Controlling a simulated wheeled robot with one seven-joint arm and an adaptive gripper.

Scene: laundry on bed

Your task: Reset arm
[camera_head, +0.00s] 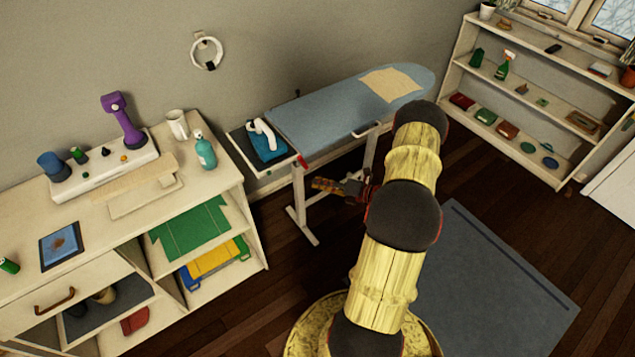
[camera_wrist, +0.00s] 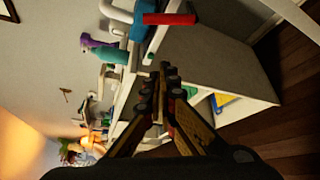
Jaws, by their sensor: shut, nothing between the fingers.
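My gripper (camera_head: 318,184) is in the middle of the head view, at the end of my yellow and black arm. It is in front of the ironing board's legs and to the right of the white cabinet, apart from both. In the wrist view my gripper (camera_wrist: 168,68) points toward the cabinet's side, with its fingers together and nothing held between them. My arm hides part of the ironing board's right side and some of the floor.
A blue ironing board (camera_head: 330,108) with a folded cloth (camera_head: 391,83) and an iron (camera_head: 263,134) stands behind my gripper. A white cabinet (camera_head: 232,178) with a purple device (camera_head: 122,120) and bottles is at left. Shelves (camera_head: 555,165) stand at right. A grey mat (camera_head: 490,290) lies on clear floor.

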